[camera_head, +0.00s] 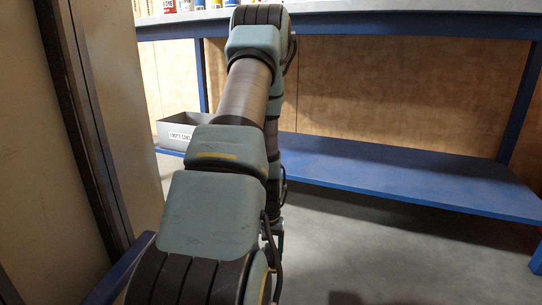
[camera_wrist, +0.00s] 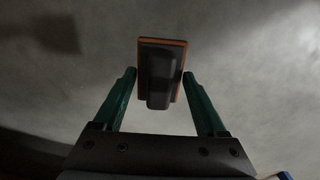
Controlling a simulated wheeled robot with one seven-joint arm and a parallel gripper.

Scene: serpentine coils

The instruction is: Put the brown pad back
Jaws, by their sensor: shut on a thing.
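In the wrist view a pad (camera_wrist: 148,62) with a brown-orange rim and a dark grey block-like back sits between the green fingers of my gripper (camera_wrist: 160,76). My gripper is shut on it. The pad is held out in front of the fingertips, with grey floor behind it. Its far face is hidden. In the head view my arm fills the middle and the pad does not show.
A blue low shelf (camera_head: 400,178) runs under a workbench (camera_head: 400,8). A grey bin (camera_head: 178,131) with a white label stands on the shelf's left. Several cans (camera_head: 185,5) stand on the bench top. Tall panels (camera_head: 95,120) close off the left. Grey floor (camera_head: 370,245) is open at the right front.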

